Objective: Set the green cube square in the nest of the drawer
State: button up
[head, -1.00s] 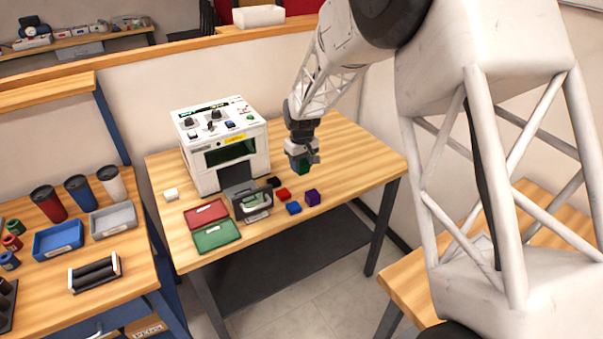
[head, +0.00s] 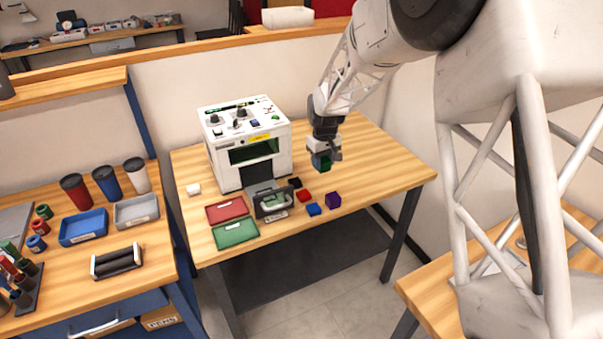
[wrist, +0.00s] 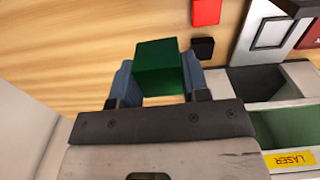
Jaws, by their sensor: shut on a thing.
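The green cube (head: 322,163) is held between the fingers of my gripper (head: 325,152), above the table to the right of the laser marker. In the wrist view the green cube (wrist: 158,68) sits between the two blue finger pads, and my gripper (wrist: 157,80) is shut on it. The drawer (head: 260,188) extends from the front of the laser marker (head: 248,140), with a dark frame with a pale middle at its front end (head: 273,203). Part of the drawer (wrist: 265,35) shows at upper right in the wrist view. The nest's inside is not clear.
Black (head: 295,183), red (head: 303,196), blue (head: 314,209) and purple (head: 333,200) blocks lie right of the drawer. Red (head: 228,209) and green (head: 236,232) trays lie left of it. A white block (head: 193,189) lies at the table's left. The table's right side is clear.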

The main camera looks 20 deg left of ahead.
jog(key=s+a+r, duration=0.1)
jog(key=s+a, duration=0.4)
jog(key=a, duration=0.3)
jog(key=s+a+r, duration=0.1)
jog(key=s+a, duration=0.3)
jog(key=a, duration=0.4)
jog(key=shift+s, duration=0.35)
jog(key=shift+r, duration=0.15)
jog(key=shift+f, duration=3.15)
jog(key=shift+f, duration=1.85)
jog(key=shift+f, duration=0.2)
jog(key=o, duration=1)
